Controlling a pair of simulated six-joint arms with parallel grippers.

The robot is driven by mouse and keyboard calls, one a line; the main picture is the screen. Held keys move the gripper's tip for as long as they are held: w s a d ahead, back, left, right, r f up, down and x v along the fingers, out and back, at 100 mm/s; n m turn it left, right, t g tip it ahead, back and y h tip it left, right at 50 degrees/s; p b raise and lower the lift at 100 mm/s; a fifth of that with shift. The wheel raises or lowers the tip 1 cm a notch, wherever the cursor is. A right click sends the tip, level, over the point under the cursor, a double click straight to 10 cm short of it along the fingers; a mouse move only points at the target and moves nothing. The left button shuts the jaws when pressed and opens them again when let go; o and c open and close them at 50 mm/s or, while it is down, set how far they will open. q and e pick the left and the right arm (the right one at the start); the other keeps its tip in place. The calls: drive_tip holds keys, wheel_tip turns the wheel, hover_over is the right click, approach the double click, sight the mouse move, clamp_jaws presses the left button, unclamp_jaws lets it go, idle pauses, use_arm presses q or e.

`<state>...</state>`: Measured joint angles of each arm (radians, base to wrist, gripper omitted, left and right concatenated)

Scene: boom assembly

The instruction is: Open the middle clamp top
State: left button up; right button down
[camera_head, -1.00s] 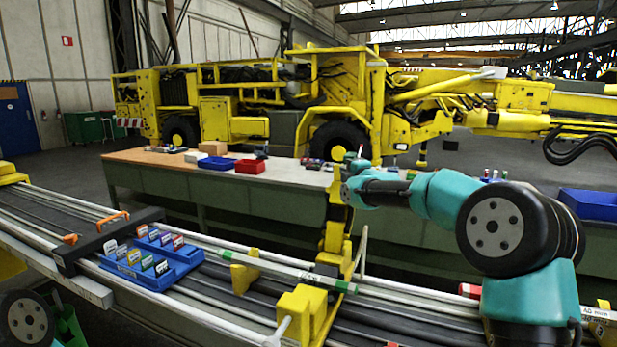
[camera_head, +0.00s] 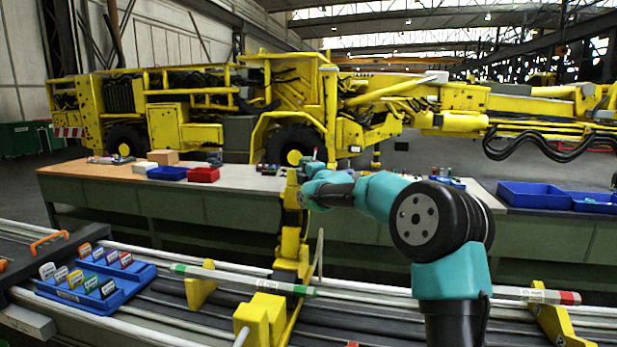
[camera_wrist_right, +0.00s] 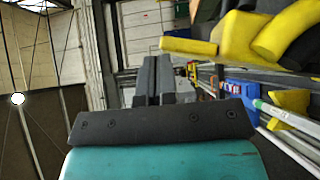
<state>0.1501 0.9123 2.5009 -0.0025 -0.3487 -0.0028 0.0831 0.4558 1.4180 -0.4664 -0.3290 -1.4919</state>
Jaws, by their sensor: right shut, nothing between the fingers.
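The yellow middle clamp top (camera_head: 291,212) stands upright, hinged up above the yellow clamp base (camera_head: 262,318) on the boom. In the right wrist view a large yellow part (camera_wrist_right: 235,40), likely this clamp top, fills the upper right. My right gripper (camera_head: 304,190) is beside the upper part of the clamp top, at its right. In the right wrist view its dark fingers (camera_wrist_right: 152,80) are together with nothing between them, and a gap shows between them and the yellow part. Whether they touch it in the head view is unclear. My left gripper is not in view.
A blue tray of coloured labelled pieces (camera_head: 75,298) sits at the left on the boom rails. A pale tube with green bands (camera_head: 235,278) lies along the rails. Another yellow clamp part (camera_head: 560,325) is at the right. A green workbench (camera_head: 150,212) stands behind with trays.

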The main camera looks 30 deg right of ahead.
drive_tip(key=s+d, duration=0.1)
drive_tip(key=s, duration=1.6)
drive_tip(key=shift+s, duration=0.15)
drive_tip(key=shift+f, duration=0.15)
